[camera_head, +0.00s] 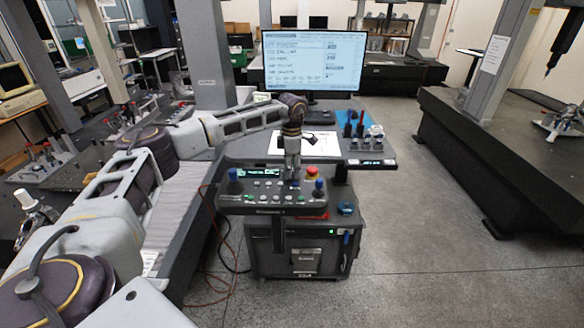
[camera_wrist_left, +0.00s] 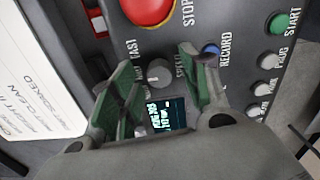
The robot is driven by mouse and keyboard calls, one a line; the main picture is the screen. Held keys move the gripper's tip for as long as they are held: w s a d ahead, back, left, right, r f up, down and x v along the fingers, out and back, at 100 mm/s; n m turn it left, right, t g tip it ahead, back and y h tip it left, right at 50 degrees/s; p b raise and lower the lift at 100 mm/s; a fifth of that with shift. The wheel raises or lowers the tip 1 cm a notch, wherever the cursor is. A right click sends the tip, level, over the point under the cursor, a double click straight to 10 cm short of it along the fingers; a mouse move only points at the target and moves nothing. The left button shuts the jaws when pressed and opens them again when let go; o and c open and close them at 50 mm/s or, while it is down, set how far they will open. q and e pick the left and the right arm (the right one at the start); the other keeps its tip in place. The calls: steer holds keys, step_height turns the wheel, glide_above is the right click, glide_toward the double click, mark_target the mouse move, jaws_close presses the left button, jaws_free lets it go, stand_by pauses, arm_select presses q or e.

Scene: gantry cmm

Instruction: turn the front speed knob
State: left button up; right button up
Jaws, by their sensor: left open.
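The speed knob (camera_wrist_left: 159,73) is a small round grey knob on a dark control panel, beside the words FAST and SPEED in the left wrist view. My left gripper (camera_wrist_left: 157,62) is open, with one finger on each side of the knob in that picture. I cannot tell whether the fingers touch it. In the head view my left gripper (camera_head: 292,180) points down at the control panel (camera_head: 262,209). The knob cannot be made out there. My right gripper is not in view.
A red stop button (camera_head: 312,172) sits close to the gripper on the panel, flanked by blue-topped joysticks (camera_head: 234,182). A small display (camera_wrist_left: 166,114) lies below the knob in the wrist view. A monitor (camera_head: 312,62) stands behind. Floor to the right is clear.

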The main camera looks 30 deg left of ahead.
arm_select(q)
steer(key=shift+c, duration=0.2)
jaws_close()
steer(key=shift+n, duration=0.4)
steer(key=n, duration=0.3)
steer(key=shift+n, duration=3)
